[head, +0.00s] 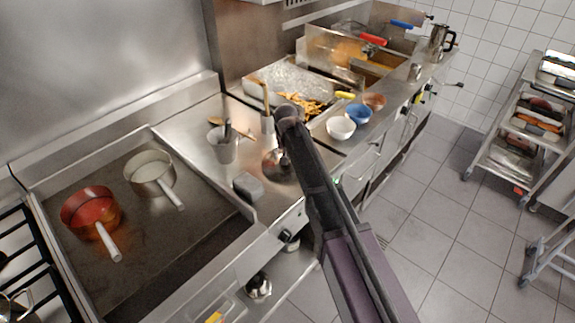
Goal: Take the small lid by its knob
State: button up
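A small dark round lid (273,166) appears to lie on the steel counter (225,178), just left of my arm. Its right side and its knob are not clearly visible. My arm reaches up from the bottom of the head view, and its wrist bends down over the counter. My gripper (283,153) points down at or just above the lid. It is small and dark against the lid, so I cannot tell whether the fingers are open, shut or touching the knob.
A grey block (248,187) and a utensil container (222,145) stand left of the lid. White (340,128) and blue (358,113) bowls are to the right. A red pot (90,210) and a steel pot (150,172) sit on the left cooking surface.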

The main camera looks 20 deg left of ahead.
dwell(0.3)
grip_shut()
jog(key=shift+r, duration=0.15)
dwell(0.3)
notch_tip(320, 180, up, 10)
jog(key=p, duration=1)
dwell(0.6)
